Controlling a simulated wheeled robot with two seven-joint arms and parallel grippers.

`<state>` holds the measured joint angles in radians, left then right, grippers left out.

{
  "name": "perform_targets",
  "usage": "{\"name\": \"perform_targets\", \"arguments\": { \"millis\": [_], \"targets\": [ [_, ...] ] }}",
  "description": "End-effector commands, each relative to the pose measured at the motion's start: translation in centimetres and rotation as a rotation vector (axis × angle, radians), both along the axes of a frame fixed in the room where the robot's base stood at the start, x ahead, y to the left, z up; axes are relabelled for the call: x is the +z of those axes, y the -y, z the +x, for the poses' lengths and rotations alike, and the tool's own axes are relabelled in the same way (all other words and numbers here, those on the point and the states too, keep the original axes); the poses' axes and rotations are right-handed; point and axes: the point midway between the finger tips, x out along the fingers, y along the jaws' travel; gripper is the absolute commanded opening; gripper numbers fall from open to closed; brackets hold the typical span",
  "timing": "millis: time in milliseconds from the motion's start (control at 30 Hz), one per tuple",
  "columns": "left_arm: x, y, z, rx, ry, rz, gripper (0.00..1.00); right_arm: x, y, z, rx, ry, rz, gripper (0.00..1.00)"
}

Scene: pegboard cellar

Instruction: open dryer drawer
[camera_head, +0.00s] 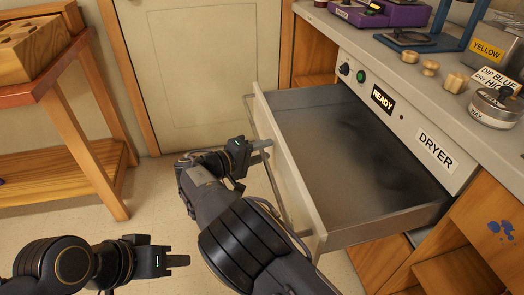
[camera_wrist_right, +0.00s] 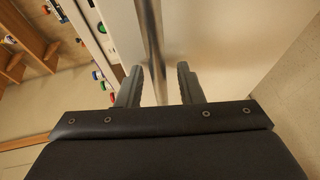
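The dryer drawer (camera_head: 285,165) is pulled well out of the bench front, under the panel with the "DRYER" label (camera_head: 435,148) and "READY" sign (camera_head: 382,98). Its grey inside shows no objects. A long metal bar handle (camera_head: 274,185) runs along its front. My right gripper (camera_head: 266,144) is at this handle. In the right wrist view its two fingers stand apart on either side of the bar (camera_wrist_right: 153,45), with gaps visible beside it. My left gripper (camera_head: 186,260) is low at the left, away from the drawer; its finger gap is not clear.
A cream door (camera_head: 190,70) stands behind the drawer. A wooden table (camera_head: 60,85) with a wooden block holder is at the left. The bench top (camera_head: 400,60) holds wooden knobs, a wax tin (camera_head: 495,108) and a yellow-labelled container. Floor left of the drawer is clear.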

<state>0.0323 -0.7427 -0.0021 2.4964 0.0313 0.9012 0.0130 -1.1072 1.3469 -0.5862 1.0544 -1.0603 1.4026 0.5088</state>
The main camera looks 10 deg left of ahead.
Motion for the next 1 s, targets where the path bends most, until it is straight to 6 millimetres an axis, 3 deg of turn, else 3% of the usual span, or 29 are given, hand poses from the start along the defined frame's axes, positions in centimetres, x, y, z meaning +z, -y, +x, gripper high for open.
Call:
{"name": "perform_targets", "arguments": {
  "millis": [500, 1000],
  "targets": [
    [1.8, 0.0, 0.0, 0.0, 0.0, 0.0, 0.36, 1.4, -5.2, -4.8, 0.002, 0.0, -0.001, 0.34],
    [1.8, 0.0, 0.0, 0.0, 0.0, 0.0, 0.36, 1.3, -5.6, -5.2, 0.0, -0.001, 0.0, 0.34]
  ]
}}
